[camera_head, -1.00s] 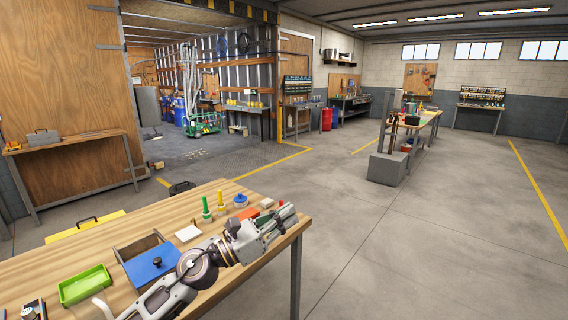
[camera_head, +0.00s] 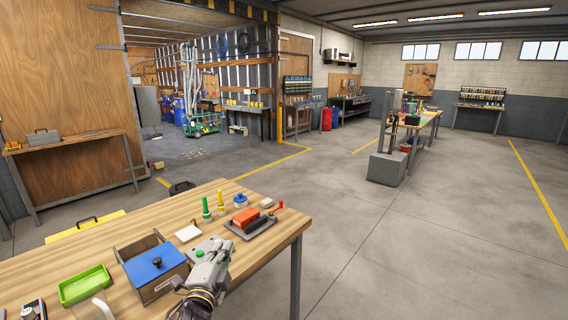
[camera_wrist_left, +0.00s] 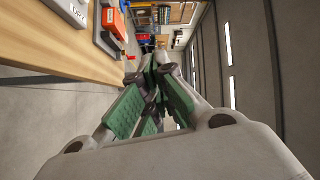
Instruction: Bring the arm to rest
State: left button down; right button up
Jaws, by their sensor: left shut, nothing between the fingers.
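My left gripper (camera_head: 214,256) is low over the front of the wooden workbench (camera_head: 130,222) in the head view, just right of the wooden box with the blue lid. Its green-padded fingers show in the left wrist view (camera_wrist_left: 146,100), shut together with nothing between them. In the wrist view the picture is turned on its side, with the bench edge at the upper left. My right gripper is in neither view.
On the bench are a green tray (camera_head: 85,286), the blue-lidded box (camera_head: 154,265), a white block (camera_head: 188,233), green and yellow bottles, a blue round container (camera_head: 240,201) and an orange block (camera_head: 246,217) on a dark base. Open floor (camera_head: 400,260) lies to the right.

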pick_arm(q)
jog(key=s+a+f+n+g+y, duration=0.1)
jog(key=s+a+f+n+g, duration=0.2)
jog(key=s+f+n+g, duration=0.45)
jog(key=s+a+f+n+g+y, duration=0.1)
jog(key=s+a+f+n+g, duration=0.25)
jog(key=s+f, duration=0.75)
jog(key=s+f+n+g+h, duration=0.1)
jog(key=s+f+n+g, duration=0.25)
jog(key=s+f, duration=0.35)
notch_tip(320, 180, down, 30)
jog(key=s+a+g+p, duration=0.1)
jog(key=s+a, duration=0.1)
jog(key=s+a+f, duration=0.3)
jog(key=s+f, duration=0.6)
jog(key=s, duration=0.1)
jog(key=s+a+f+m+g+y+p, duration=0.1)
jog(key=s+a+f, duration=0.3)
jog(key=s+f, duration=0.6)
jog(key=shift+s+a+f+p, duration=0.15)
jog(key=shift+s+a+p, duration=0.15)
jog(key=shift+s, duration=0.25)
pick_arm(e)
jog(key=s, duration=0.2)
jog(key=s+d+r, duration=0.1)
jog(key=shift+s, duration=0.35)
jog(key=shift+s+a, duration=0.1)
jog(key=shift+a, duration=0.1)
